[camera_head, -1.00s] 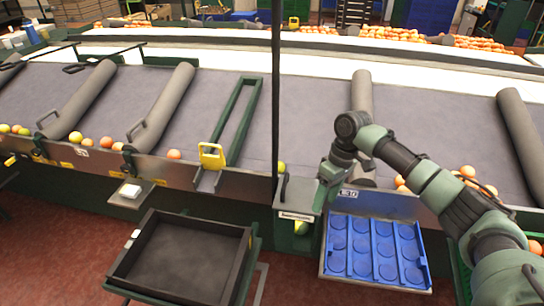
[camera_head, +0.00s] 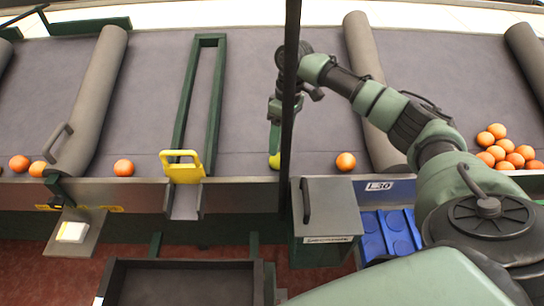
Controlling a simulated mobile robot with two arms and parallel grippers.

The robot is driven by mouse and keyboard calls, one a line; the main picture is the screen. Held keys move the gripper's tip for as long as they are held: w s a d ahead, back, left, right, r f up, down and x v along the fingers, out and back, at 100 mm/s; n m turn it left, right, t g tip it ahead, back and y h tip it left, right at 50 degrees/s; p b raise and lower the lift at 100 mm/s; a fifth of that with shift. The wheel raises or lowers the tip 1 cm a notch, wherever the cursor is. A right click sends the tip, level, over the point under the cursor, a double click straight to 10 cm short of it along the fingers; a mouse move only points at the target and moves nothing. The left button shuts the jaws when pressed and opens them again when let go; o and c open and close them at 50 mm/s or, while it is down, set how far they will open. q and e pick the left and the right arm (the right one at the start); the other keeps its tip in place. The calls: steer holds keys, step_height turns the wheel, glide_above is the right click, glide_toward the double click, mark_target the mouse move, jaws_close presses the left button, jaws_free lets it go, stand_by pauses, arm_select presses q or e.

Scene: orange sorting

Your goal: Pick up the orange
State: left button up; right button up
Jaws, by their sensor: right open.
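My right gripper (camera_head: 274,148) points down over the front edge of the grey sorting belt, left of the dark vertical pole; its jaws are open. A yellow-green fruit (camera_head: 274,161) shows just below its fingertips, partly hidden by the pole; whether they touch I cannot tell. A single orange (camera_head: 346,161) lies on the belt to the right of the pole. Another orange (camera_head: 124,168) lies further left, and a pile of oranges (camera_head: 505,150) lies at the right. My left gripper is not in view.
The dark vertical pole (camera_head: 290,100) stands close beside my right gripper. Grey rollers (camera_head: 95,100) divide the belt (camera_head: 240,60). A blue tray (camera_head: 385,235) and an empty black tray (camera_head: 180,285) sit below the front edge. A yellow handle (camera_head: 183,167) stands at the edge.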

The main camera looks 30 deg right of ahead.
mark_target(279, 154)
steer(key=shift+s+f, duration=0.25)
steer(key=shift+f, duration=0.15)
steer(key=x, duration=0.5)
steer(key=shift+w+p, duration=0.2)
steer(key=shift+p, duration=0.1)
steer(key=c, duration=1.2)
